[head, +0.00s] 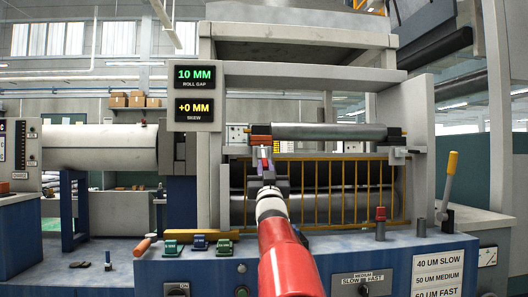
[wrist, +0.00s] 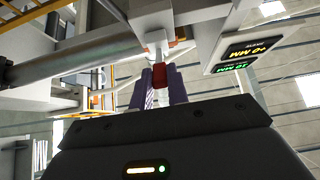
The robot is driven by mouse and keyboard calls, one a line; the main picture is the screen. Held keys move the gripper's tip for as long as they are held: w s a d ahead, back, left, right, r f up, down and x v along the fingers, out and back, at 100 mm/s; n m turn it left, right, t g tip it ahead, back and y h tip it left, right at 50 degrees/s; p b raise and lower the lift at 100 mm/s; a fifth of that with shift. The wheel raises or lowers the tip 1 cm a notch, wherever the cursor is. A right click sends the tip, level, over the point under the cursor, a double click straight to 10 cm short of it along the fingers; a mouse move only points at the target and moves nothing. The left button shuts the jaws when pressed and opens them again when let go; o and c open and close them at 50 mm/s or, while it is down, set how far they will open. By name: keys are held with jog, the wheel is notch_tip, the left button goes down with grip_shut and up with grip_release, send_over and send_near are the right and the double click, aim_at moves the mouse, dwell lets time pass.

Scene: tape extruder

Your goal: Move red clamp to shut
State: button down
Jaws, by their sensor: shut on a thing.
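My gripper (head: 264,160) is raised at the left end of the grey roller (head: 330,132), with my red arm reaching up to it. In the wrist view its two purple fingers (wrist: 160,84) are closed on both sides of a red piece, the red clamp (wrist: 160,77). A pale stem (wrist: 157,40) runs up from the clamp toward the machine frame. In the head view the gripper mostly hides the clamp. An orange-red block (head: 261,129) sits just above the fingertips at the roller's end.
A red-topped knob (head: 380,214) and a yellow-handled lever (head: 450,170) stand at the right. Several green and blue blocks (head: 200,243) lie on the blue console. Displays (head: 195,92) read 10 MM roll gap and +0 MM skew.

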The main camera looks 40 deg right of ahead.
jog(key=shift+w+d+f, duration=0.1)
jog(key=shift+w+f, duration=0.05)
jog(key=shift+f, duration=0.1)
jog(key=shift+w+d+f+b, duration=0.35)
jog(key=shift+w+f, duration=0.25)
jog(key=shift+f, duration=0.15)
jog(key=shift+w+d+f, duration=0.5)
jog(key=shift+w+f, duration=0.1)
jog(key=shift+w, duration=0.2)
